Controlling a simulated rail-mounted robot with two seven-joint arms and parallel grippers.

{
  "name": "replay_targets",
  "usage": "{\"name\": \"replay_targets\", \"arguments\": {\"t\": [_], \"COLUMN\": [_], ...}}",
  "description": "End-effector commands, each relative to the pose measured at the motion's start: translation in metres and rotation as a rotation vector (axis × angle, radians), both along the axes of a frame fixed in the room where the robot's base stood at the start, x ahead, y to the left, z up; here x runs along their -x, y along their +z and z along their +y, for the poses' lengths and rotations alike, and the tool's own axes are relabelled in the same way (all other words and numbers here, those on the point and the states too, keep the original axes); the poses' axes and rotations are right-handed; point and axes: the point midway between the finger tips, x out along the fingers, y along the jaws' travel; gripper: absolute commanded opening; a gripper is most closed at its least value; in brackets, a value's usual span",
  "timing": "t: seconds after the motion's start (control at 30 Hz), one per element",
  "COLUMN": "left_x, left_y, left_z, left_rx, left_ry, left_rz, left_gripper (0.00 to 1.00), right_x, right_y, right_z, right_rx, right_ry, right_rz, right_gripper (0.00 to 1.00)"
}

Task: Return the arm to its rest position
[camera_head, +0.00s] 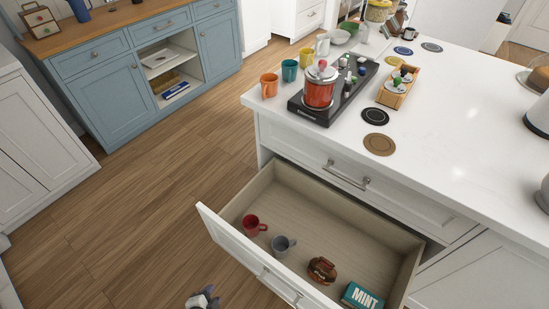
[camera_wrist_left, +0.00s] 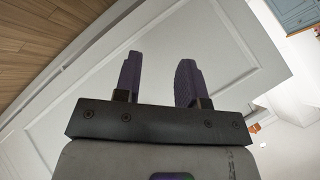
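My left gripper (camera_head: 203,299) shows small at the bottom edge of the head view, over the wood floor and in front of the open drawer. In the left wrist view its two purple fingers (camera_wrist_left: 160,78) stand apart with nothing between them, and a white panelled front lies behind them. The rest of my left arm is out of the head view. My right gripper is in neither view.
The drawer (camera_head: 230,237) of the white island stands open and holds a red mug (camera_head: 252,225), a grey mug (camera_head: 283,244), a brown item (camera_head: 322,270) and a MINT box (camera_head: 361,297). The floor (camera_head: 140,210) at left is clear.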

Motion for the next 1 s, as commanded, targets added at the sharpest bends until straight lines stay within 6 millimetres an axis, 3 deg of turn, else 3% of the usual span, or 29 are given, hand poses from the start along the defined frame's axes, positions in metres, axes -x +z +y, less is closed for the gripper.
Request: {"name": "replay_targets", "arguments": {"t": [0.27,0.57,0.8,1.0], "left_x": [0.009,0.062,0.101,0.152], "left_y": [0.064,0.163,0.246,0.255], "left_z": [0.014,0.014,0.015,0.012], "left_rx": [0.089,0.24,0.434,0.455], "left_ry": [0.406,0.683,0.79,0.891], "left_rz": [0.193,0.387,0.389,0.51], "left_gripper": [0.37,0.37,0.37,0.37], "right_x": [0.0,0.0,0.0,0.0], "right_y": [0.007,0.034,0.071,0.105], "right_z": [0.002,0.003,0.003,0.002], "right_rx": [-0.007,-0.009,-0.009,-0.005], "right_ry": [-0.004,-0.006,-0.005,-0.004], "right_rz": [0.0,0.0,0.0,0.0], "right_gripper": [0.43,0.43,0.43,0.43]}}
